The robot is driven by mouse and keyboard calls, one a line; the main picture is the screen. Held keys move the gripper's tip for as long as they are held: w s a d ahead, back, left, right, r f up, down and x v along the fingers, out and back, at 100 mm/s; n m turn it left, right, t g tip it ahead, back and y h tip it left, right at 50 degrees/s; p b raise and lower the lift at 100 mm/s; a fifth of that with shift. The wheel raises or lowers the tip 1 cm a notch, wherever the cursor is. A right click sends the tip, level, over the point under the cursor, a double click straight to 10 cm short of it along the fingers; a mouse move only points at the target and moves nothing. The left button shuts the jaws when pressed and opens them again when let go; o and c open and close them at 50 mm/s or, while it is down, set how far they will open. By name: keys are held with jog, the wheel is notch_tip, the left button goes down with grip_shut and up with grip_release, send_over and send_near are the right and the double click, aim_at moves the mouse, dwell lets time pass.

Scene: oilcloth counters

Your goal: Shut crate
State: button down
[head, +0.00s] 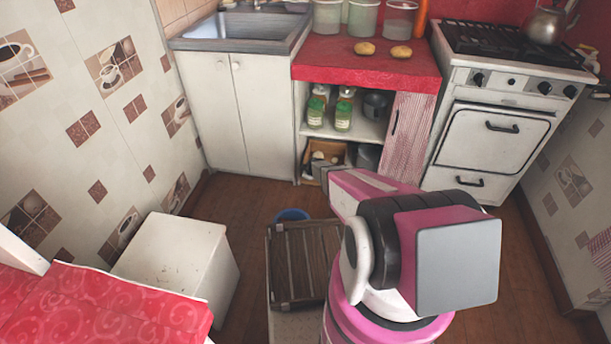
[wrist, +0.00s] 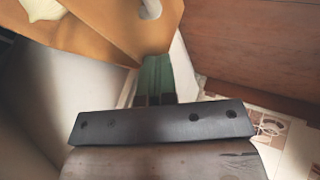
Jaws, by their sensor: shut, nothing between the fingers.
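The crate (head: 312,158) is an orange-brown open wooden box in the low part of the cupboard under the red counter. Pale round things and a grey pot-like thing show in or beside it. In the wrist view the crate (wrist: 100,38) fills the upper left, with a pale thing inside. My gripper (wrist: 155,62) is shut and empty, its narrow fingers pointing at the crate's near corner. I cannot tell whether they touch it. In the head view my arm hides the gripper and part of the crate's right side.
A dark slatted wooden piece (head: 300,262) lies low in front of me, with a blue bowl (head: 292,214) behind it. A white box (head: 180,258) stands at left. Green-labelled jars (head: 342,115) stand on the shelf above the crate. Floor is clear toward the sink cabinet (head: 222,110).

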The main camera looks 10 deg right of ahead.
jog(key=w, duration=0.2)
jog(key=w+d, duration=0.1)
jog(key=w, duration=0.2)
jog(key=w+d, duration=0.1)
jog(key=w, duration=0.1)
jog(key=shift+w+d+f, duration=0.15)
jog(key=shift+w+d, duration=0.15)
jog(key=shift+w, duration=0.25)
